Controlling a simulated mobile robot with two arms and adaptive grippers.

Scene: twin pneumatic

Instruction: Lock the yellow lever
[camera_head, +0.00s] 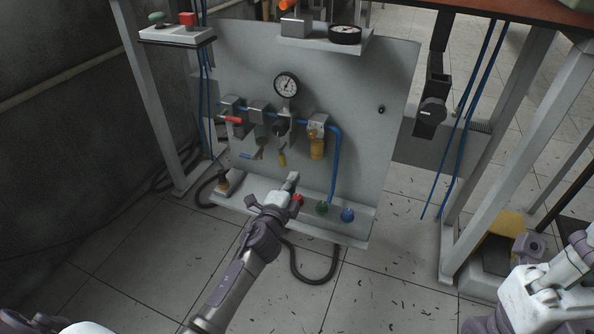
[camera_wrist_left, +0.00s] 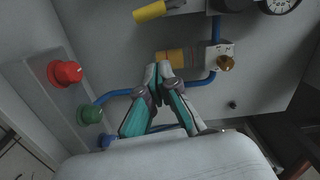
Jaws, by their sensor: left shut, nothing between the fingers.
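The yellow lever (camera_head: 282,158) hangs below the pneumatic line on the upright grey panel (camera_head: 370,120), under the gauge. In the left wrist view the yellow lever (camera_wrist_left: 150,11) shows at the top edge, slanted. My left gripper (camera_head: 292,181) is in front of the panel's lower part, below the yellow lever and apart from it. In the left wrist view its fingertips (camera_wrist_left: 158,70) are together and empty, overlapping the amber cylinder (camera_wrist_left: 176,56) in the picture.
A red-handled valve (camera_head: 232,119) and a blue lever (camera_head: 248,155) are left of the yellow lever. A gauge (camera_head: 286,84) is above. A blue hose (camera_head: 336,160) runs down at right. Green (camera_head: 322,207) and blue (camera_head: 347,214) knobs sit on the bottom ledge.

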